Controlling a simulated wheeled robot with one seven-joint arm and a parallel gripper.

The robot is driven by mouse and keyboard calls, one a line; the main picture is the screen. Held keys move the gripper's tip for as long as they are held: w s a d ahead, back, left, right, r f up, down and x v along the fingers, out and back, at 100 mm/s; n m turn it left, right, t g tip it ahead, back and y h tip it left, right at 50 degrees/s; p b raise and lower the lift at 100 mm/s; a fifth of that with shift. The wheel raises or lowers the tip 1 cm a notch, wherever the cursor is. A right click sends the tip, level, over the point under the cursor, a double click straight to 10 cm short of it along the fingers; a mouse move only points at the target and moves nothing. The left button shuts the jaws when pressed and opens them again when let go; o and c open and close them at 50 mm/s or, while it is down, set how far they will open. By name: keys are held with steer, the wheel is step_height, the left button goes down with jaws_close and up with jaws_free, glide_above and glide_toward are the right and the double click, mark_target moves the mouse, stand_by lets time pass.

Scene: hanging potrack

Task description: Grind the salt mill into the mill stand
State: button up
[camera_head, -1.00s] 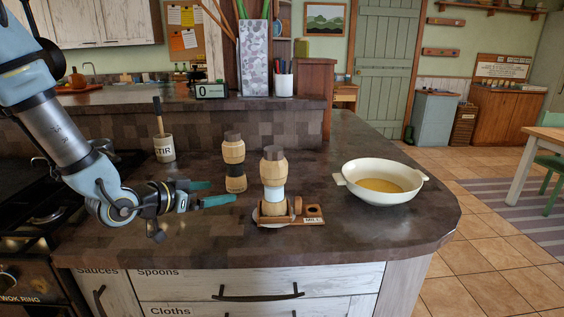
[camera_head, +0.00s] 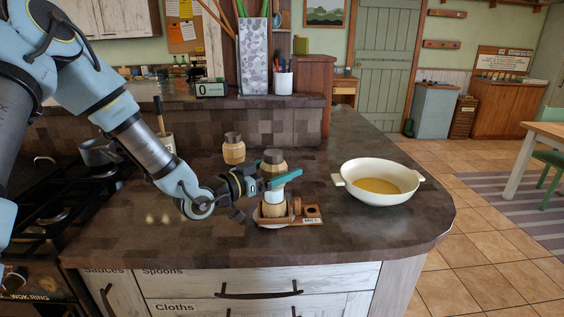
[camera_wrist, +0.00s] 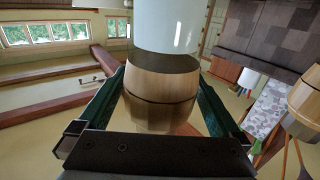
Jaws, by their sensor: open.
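A wooden mill with a white band (camera_head: 279,190) stands upright in the small wooden mill stand (camera_head: 290,221) marked "MILL". My gripper (camera_head: 276,175) is open, with its green fingers at the mill's upper wooden body. In the wrist view the mill's wooden body (camera_wrist: 160,95) lies between the two fingers, with a gap visible at least on the right; the white band (camera_wrist: 168,25) shows at the top, as that view looks upside down. I cannot read which mill holds salt.
A white two-handled pan (camera_head: 378,195) with yellowish contents is right of the stand. A crock (camera_head: 166,142) with a handle sticking out is behind my arm. A raised ledge (camera_head: 245,101) runs along the back. The counter's front right is clear.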

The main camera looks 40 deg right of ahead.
steer(key=shift+d, duration=0.35)
steer(key=shift+c, duration=0.2)
steer(key=c, duration=1.1)
steer(key=shift+c, duration=0.2)
steer(key=shift+g, duration=0.3)
